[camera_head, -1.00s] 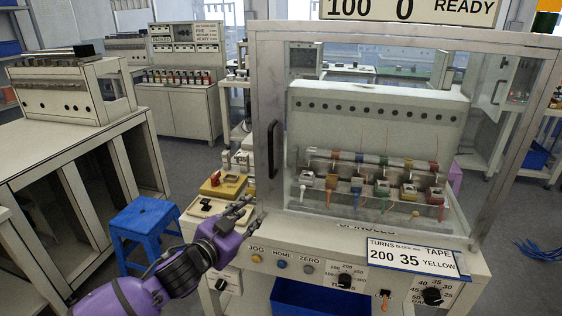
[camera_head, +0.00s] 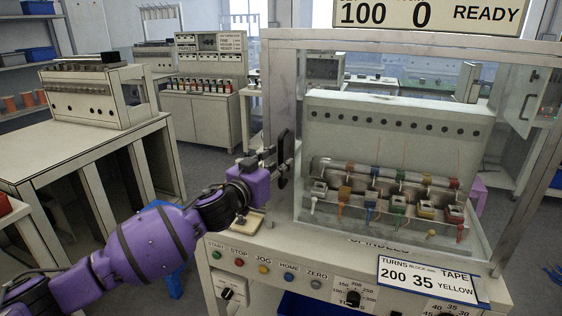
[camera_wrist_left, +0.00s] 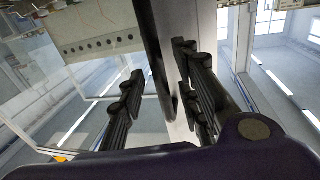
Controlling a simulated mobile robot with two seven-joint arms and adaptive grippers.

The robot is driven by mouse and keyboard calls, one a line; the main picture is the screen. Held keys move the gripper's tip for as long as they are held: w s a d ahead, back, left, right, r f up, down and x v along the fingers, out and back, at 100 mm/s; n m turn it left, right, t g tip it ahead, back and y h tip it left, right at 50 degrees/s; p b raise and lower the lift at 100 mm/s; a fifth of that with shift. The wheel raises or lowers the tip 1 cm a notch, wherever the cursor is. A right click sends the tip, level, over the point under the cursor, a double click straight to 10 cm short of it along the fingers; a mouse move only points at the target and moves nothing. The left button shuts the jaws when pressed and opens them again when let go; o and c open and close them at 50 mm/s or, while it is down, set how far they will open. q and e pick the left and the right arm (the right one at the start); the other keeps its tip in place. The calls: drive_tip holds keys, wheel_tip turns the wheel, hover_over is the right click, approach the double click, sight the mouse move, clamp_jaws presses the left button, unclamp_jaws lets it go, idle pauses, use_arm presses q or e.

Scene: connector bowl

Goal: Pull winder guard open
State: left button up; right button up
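The winder guard (camera_head: 285,75) is a clear panel in a grey metal frame, standing shut in front of the spindles. Its black vertical handle (camera_head: 284,160) is on the left post; in the left wrist view the dark handle bar (camera_wrist_left: 153,45) runs down beside the grey post. My left gripper (camera_head: 277,170) is at the handle. In the left wrist view its fingers (camera_wrist_left: 160,105) are apart, one on each side of the bar, with a gap showing on the left side. Part of the handle is hidden by the gripper in the head view. My right gripper is not in view.
Behind the guard, several coloured fixtures (camera_head: 398,209) line the winder. A blue stool (camera_head: 172,280) is partly hidden behind the arm. A bench (camera_head: 70,155) stands left.

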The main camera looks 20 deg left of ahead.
use_arm(q)
drive_tip(key=shift+x, duration=0.85)
clamp_jaws()
